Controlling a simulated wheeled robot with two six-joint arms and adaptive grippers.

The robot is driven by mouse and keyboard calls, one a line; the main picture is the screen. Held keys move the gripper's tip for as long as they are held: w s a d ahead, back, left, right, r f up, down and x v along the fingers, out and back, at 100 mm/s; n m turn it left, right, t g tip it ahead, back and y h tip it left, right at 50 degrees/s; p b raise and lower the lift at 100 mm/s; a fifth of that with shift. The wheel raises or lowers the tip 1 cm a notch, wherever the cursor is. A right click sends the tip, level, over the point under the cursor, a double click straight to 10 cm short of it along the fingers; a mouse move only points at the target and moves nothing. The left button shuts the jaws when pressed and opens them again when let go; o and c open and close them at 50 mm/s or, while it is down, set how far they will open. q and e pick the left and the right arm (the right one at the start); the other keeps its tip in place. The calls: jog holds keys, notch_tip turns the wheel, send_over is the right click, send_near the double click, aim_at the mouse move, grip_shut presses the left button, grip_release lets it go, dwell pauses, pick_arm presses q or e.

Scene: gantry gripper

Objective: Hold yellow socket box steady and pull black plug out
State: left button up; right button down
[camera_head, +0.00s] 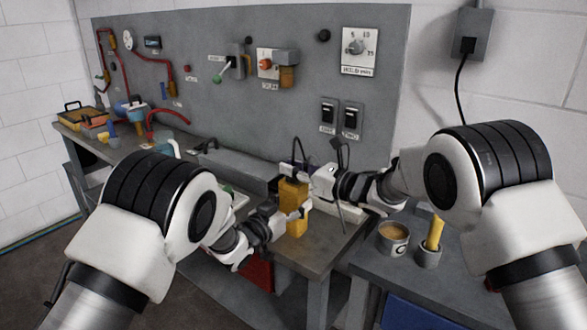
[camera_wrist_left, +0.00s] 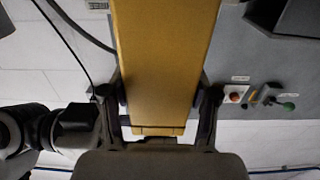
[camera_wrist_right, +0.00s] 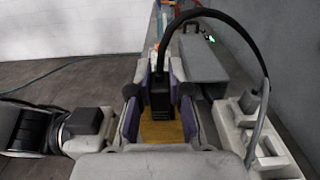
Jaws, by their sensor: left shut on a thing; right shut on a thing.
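The yellow socket box (camera_head: 292,207) stands upright near the front right end of the workbench in the head view. My left gripper (camera_head: 292,213) is shut on its sides, low on the box. In the left wrist view the box (camera_wrist_left: 165,60) fills the space between the fingers. My right gripper (camera_head: 296,171) is at the top of the box. In the right wrist view its padded fingers (camera_wrist_right: 161,98) are shut on the black plug (camera_wrist_right: 159,103), whose cable arches up and right. Yellow box top (camera_wrist_right: 162,130) shows around the plug; I cannot tell how deep the plug sits.
A white power strip (camera_wrist_right: 262,150) with a plugged-in cord lies just right of the box. A long grey block (camera_head: 232,168) lies behind it on the workbench (camera_head: 318,258). A side table at right holds a tin (camera_head: 393,240) and a cup (camera_head: 428,257). A grey panel (camera_head: 215,105) stands behind.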

jog(key=shift+r, duration=0.15)
jog(key=shift+r, duration=1.4)
jog(key=shift+r, duration=1.45)
pick_arm(q)
jog(key=o, duration=1.3)
